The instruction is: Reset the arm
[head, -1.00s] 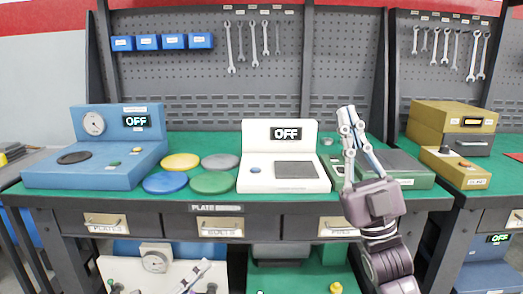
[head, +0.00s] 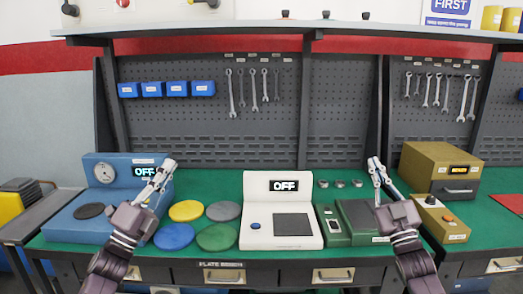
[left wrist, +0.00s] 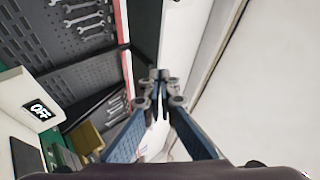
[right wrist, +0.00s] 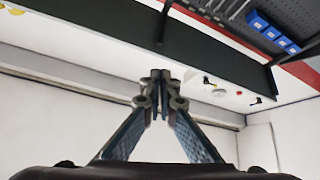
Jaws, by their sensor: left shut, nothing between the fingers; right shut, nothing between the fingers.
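My left gripper (head: 164,168) is raised in front of the blue machine with a gauge (head: 104,172) at the left of the bench. It is shut and empty, and its closed fingers show in the left wrist view (left wrist: 158,80). My right gripper (head: 375,165) is raised at the right, above the green device (head: 360,217). It is shut and empty too, and its closed fingertips show in the right wrist view (right wrist: 156,80). Both grippers point upward and touch nothing that I can see.
A white machine reading OFF (head: 271,230) stands mid-bench. Several coloured plates, such as the yellow plate (head: 186,210), lie left of it. A tan box (head: 440,160) stands at the right. Wrenches hang on the pegboard (head: 200,118) behind. The air between my arms is clear.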

